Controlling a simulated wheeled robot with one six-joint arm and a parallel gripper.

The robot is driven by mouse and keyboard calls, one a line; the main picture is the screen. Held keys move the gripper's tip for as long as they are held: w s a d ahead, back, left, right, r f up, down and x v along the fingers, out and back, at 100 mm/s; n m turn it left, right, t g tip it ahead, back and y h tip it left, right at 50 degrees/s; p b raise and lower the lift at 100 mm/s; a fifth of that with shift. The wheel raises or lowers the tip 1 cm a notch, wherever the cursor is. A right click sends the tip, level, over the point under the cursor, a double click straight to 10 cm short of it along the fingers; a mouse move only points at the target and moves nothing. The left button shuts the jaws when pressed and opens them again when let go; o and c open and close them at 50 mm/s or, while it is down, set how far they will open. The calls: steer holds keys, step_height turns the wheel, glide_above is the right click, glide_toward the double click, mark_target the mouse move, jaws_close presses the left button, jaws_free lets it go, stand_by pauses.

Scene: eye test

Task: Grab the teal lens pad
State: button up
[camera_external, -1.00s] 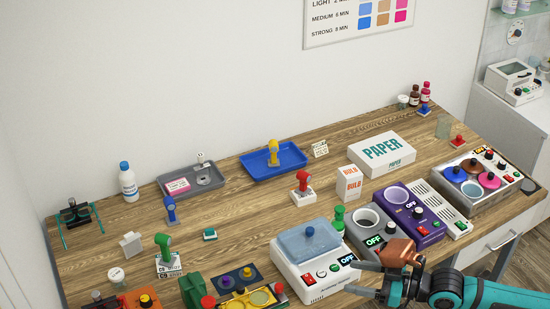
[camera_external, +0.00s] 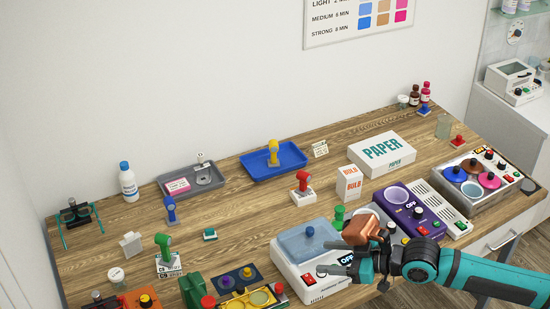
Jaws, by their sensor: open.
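The teal lens pad (camera_external: 210,234) is a small, low teal block lying flat on the wooden table, left of the middle. A blue-handled stamp-like piece stands to its upper left and a green-handled one to its lower left. My gripper (camera_external: 330,258) is open and empty, over the white device with the clear blue lid, well to the right of the pad and apart from it. The pad is in plain view; its fine detail is too small to tell.
The white lidded device (camera_external: 312,260) stands between my gripper and the pad. A red-handled piece (camera_external: 303,184) is up and right of the pad. A yellow-and-dark panel (camera_external: 245,287) lies at the front. Blue (camera_external: 262,170) and grey (camera_external: 180,187) trays lie behind. Bare wood surrounds the pad.

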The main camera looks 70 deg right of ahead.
steer(key=w+d+r+n+g, duration=0.1)
steer(key=w+d+r+g, duration=0.2)
steer(key=w, duration=0.8)
steer(key=n+g, duration=0.5)
steer(key=g, duration=0.7)
glide_above(211, 229)
step_height(211, 229, down, 10)
steer(key=shift+y, duration=0.3)
steer(key=f, duration=1.1)
steer(key=shift+s+d+f, duration=0.2)
steer(key=shift+s+f, duration=0.05)
steer(key=shift+f, duration=0.05)
steer(key=shift+w+a+f, duration=0.15)
steer(key=shift+f, duration=1.2)
steer(key=shift+w+a+f, duration=0.1)
steer(key=shift+w+f, duration=0.05)
steer(key=shift+f, duration=1.2)
steer(key=shift+c, duration=0.2)
steer(key=c, duration=1)
